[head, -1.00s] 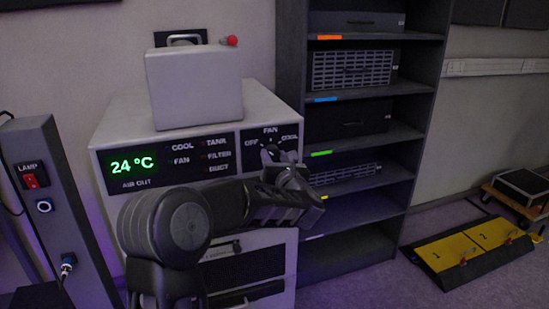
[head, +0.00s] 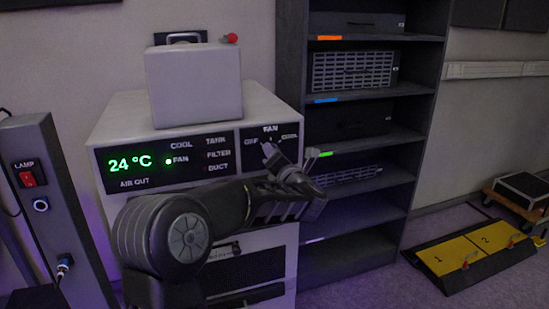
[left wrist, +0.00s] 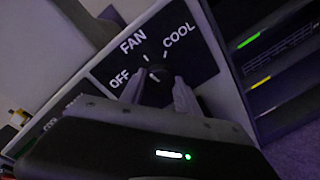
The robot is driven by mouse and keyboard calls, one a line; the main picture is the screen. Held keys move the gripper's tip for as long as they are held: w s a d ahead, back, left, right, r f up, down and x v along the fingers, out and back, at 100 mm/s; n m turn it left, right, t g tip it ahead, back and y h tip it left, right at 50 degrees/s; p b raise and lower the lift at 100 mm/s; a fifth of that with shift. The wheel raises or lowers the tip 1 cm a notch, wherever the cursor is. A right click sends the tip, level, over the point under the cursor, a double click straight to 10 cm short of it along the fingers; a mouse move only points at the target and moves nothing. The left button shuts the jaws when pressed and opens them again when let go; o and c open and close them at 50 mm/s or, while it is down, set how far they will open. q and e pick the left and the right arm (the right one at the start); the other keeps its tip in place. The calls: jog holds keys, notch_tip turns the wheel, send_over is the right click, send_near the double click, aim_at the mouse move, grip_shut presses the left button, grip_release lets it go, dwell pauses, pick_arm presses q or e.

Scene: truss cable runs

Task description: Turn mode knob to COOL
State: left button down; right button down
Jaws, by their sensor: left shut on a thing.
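The mode knob (left wrist: 154,84) sits on a black panel (left wrist: 168,25) marked OFF, FAN and COOL. My left gripper (left wrist: 158,92) is shut on the knob, one finger on each side. In the head view, my left gripper (head: 272,156) covers most of the knob, below the FAN label. A small white mark shows on the knob, but its exact setting is hard to read. On the display panel (head: 168,158), a bright dot is lit beside FAN and green digits read 24 °C. No dot is lit beside COOL. My right gripper is not in view.
A grey box (head: 195,90) stands on top of the unit. A dark shelf rack (head: 425,100) with several devices stands close at right. A post with a red LAMP switch (head: 32,174) is at left.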

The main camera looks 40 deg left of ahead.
pick_arm(q)
jog(key=shift+w+d+m+g+p, duration=0.1)
jog(key=shift+m+g+p, duration=0.2)
jog(key=shift+m+p, duration=1.85)
jog(key=shift+m+g+p, duration=0.3)
jog(key=shift+m+p, duration=0.25)
jog(key=shift+m, duration=3.1)
jog(key=c, duration=0.9)
grip_release()
jog(key=shift+d, duration=0.1)
jog(key=b+v, duration=0.1)
jog(key=v, duration=0.6)
jog(key=shift+s+d+b, duration=0.2)
jog(key=shift+d+b, duration=0.05)
jog(key=shift+b, duration=0.05)
jog(key=shift+f, duration=0.1)
